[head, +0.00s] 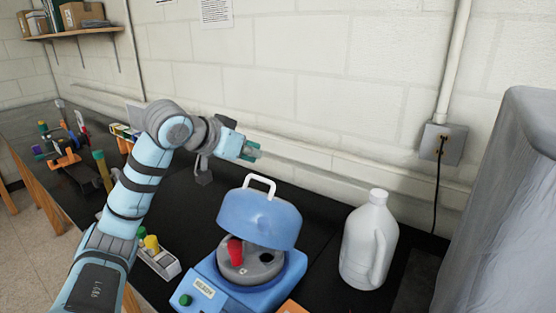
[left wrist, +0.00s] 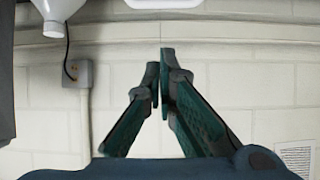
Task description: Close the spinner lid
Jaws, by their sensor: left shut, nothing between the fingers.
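A red-capped tube (head: 235,252) sits in the grey rotor (head: 258,268), partly behind the lid's front edge. My left gripper (head: 254,150) is above and behind the lid, near the wall, apart from it. In the left wrist view its fingers (left wrist: 161,62) are together with nothing between them. A white piece, likely the handle (left wrist: 165,3), shows at that view's top edge.
A white jug (head: 368,243) stands right of the spinner. A small rack (head: 160,262) with coloured caps stands to its left. More racks and tubes (head: 65,150) lie at the far left. A grey covered object (head: 505,210) blocks the right side.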

